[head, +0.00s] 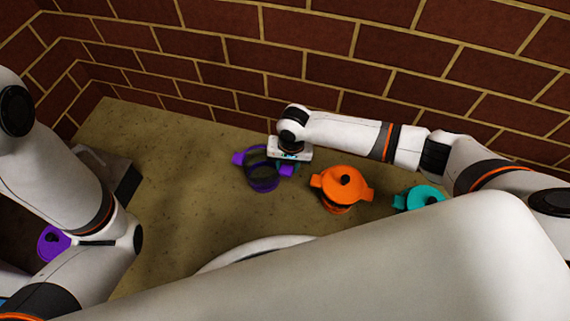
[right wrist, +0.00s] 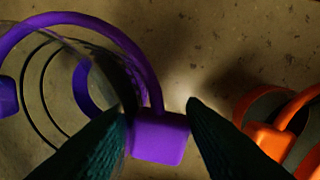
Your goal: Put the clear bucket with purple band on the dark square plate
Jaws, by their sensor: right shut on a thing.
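The clear bucket with purple band (head: 262,182) stands near the back wall, left of the orange pot; its purple rim and side lugs show. In the right wrist view, its purple lug (right wrist: 160,137) lies between my two dark fingertips. My right gripper (head: 287,161) is shut on this right-hand lug, and its fingers also show in the right wrist view (right wrist: 163,115). I cannot clearly make out the dark square plate. My left arm covers much of the left side, and my left gripper is not in view.
An orange lidded pot (head: 342,185) stands close right of the bucket, and a teal lidded pot (head: 424,196) is further right. A grey box-like thing with a dark side (head: 128,187) and a purple lidded thing (head: 52,242) are beside my left arm. The left-centre table (head: 185,195) is clear.

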